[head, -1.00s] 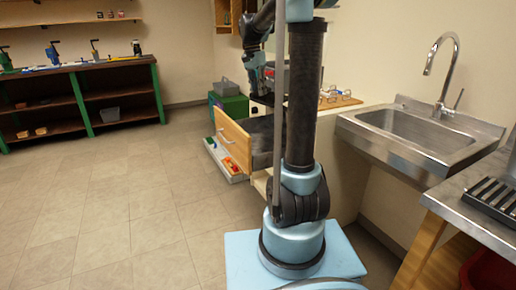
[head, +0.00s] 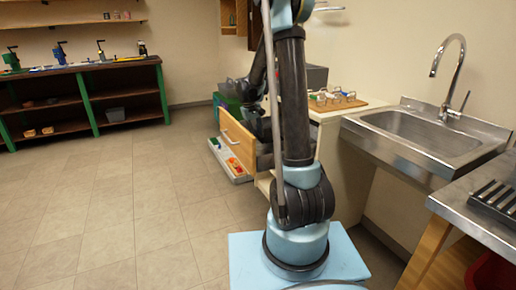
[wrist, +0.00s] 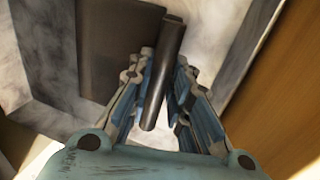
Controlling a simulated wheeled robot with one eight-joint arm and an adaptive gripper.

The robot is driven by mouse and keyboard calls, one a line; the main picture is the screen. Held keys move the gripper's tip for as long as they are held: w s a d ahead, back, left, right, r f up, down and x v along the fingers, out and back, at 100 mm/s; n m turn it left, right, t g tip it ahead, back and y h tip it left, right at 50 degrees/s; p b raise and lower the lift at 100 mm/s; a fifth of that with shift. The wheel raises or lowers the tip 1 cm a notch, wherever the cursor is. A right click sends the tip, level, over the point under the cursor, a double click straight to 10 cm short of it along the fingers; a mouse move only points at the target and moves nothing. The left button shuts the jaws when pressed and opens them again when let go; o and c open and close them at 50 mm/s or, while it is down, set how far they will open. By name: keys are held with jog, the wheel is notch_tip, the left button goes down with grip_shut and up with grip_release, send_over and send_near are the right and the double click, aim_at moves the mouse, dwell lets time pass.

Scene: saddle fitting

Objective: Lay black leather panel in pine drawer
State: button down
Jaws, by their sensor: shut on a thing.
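The pine drawer (head: 237,142) stands pulled out of the cabinet in the head view. Its wooden front also fills the right of the wrist view (wrist: 287,95), beside a grey, streaky interior. In the wrist view my gripper (wrist: 160,118) is shut on a dark panel (wrist: 165,70), seen nearly edge-on between the fingers. I take this to be the black leather panel. A flat dark brown piece (wrist: 112,45) lies to its left; I cannot tell whether it touches the held panel. In the head view my arm hides most of the drawer's inside and the panel.
A lower open tray (head: 232,160) with coloured items juts out under the drawer. A rack board (head: 335,100) stands on the cabinet top. The steel sink (head: 425,135) is at right, a green-framed workbench (head: 85,95) at far left. The floor at left is clear.

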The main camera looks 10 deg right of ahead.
jog(key=shift+s+a+x, duration=0.1)
jog(key=shift+a+x, duration=0.15)
jog(key=shift+x, duration=0.85)
jog(key=shift+s+a+x, duration=0.1)
jog(key=shift+a+x, duration=0.15)
jog(key=shift+x, duration=0.8)
jog(key=shift+s+a+x, duration=0.1)
jog(key=shift+a+x, duration=0.15)
jog(key=shift+x, duration=0.85)
jog(key=c, duration=1.5)
grip_release()
jog(key=shift+w+f, duration=0.1)
jog(key=shift+f, duration=0.1)
jog(key=shift+r, duration=0.1)
